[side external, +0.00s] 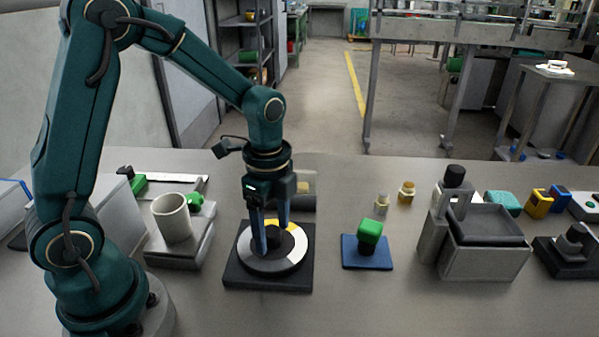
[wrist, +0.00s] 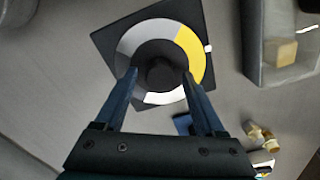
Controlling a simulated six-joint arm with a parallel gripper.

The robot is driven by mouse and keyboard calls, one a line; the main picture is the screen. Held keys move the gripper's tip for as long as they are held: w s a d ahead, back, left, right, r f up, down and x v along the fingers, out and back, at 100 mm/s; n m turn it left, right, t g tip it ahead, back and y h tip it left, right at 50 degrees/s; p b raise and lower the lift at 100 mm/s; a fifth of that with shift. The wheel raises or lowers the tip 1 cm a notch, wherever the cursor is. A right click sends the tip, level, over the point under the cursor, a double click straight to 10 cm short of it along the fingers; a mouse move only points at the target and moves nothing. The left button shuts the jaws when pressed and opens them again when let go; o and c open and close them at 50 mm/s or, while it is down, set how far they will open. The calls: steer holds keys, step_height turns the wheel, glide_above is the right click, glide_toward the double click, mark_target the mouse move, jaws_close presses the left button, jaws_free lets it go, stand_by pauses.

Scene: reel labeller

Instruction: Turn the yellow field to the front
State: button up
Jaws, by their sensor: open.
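A round disc with coloured fields (side external: 285,262) lies on a dark square base (side external: 240,282). Its yellow field (wrist: 193,48) is at the upper right in the wrist view; grey and white fields make up other parts of the ring. In the side view a bit of yellow (side external: 271,223) shows at the back, partly behind my fingers. A black knob (wrist: 160,74) stands at the disc's centre. My gripper (side external: 270,248) is open and points down over the disc. In the wrist view its fingers (wrist: 160,72) stand either side of the knob, with gaps.
A small white mark (wrist: 208,47) sits beside the disc's yellow side. A white cup (side external: 172,218) stands on a grey block to the left. A blue plate with a green-topped piece (side external: 370,232) and a grey bin (side external: 485,262) stand to the right. The bench front is clear.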

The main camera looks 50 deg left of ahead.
mark_target(273, 230)
steer(key=shift+r, duration=0.1)
steer(key=shift+r, duration=2.45)
steer(key=shift+r, duration=0.2)
steer(key=s+d+r+n+t, duration=0.1)
steer(key=s+r+n+t, duration=0.4)
steer(key=s+n, duration=0.5)
steer(key=n, duration=0.4)
steer(key=shift+d+r+t, duration=0.15)
steer(key=shift+r+t, duration=0.15)
steer(key=shift+r, duration=0.1)
